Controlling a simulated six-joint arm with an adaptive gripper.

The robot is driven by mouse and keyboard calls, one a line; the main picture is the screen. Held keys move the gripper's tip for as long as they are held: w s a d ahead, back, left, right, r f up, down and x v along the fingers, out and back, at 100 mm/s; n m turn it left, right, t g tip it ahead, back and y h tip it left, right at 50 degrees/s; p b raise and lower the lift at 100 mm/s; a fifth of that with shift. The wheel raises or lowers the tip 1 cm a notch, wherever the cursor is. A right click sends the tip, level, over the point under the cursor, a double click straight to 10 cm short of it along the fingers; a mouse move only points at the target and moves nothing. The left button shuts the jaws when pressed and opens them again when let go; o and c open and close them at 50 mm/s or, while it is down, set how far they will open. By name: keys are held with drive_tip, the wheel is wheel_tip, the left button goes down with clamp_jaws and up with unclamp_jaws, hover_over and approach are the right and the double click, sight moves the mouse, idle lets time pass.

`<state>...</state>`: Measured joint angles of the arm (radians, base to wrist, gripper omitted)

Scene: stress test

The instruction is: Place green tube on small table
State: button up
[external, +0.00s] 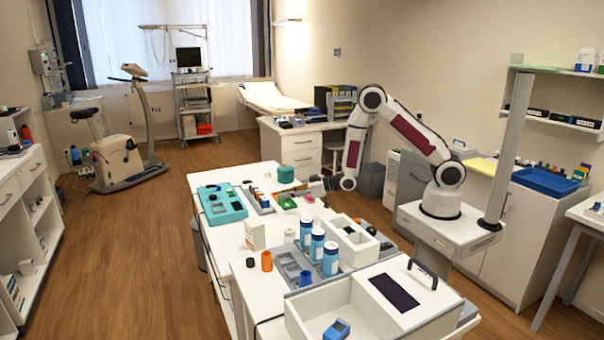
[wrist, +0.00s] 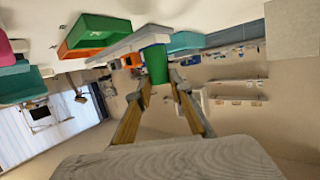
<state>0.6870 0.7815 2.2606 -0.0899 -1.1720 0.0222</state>
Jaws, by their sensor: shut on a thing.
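My gripper (external: 318,185) is low over the back part of the white worktable (external: 222,237) in the external view. In the wrist view my gripper (wrist: 159,84) has its two yellowish fingers on either side of a green tube (wrist: 156,64) with a blue end. It is shut on the tube, which sticks out past the fingertips. The tube cannot be made out clearly in the external view. A small white table (external: 590,212) with grey legs stands at the right edge. I cannot tell whether this is the task's small table.
The worktable is crowded: a teal tray (external: 221,204), a teal round container (external: 286,174), blue-and-white bottles (external: 317,245), an orange cup (external: 267,261) and a large white box (external: 375,305). The wood floor (external: 140,240) at left is clear.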

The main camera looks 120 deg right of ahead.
drive_tip(key=shift+f, duration=2.05)
drive_tip(key=shift+f, duration=0.15)
drive_tip(key=o, duration=1)
drive_tip(key=shift+v, duration=3.8)
drive_tip(key=shift+w+r, duration=0.15)
drive_tip(key=shift+r, duration=0.05)
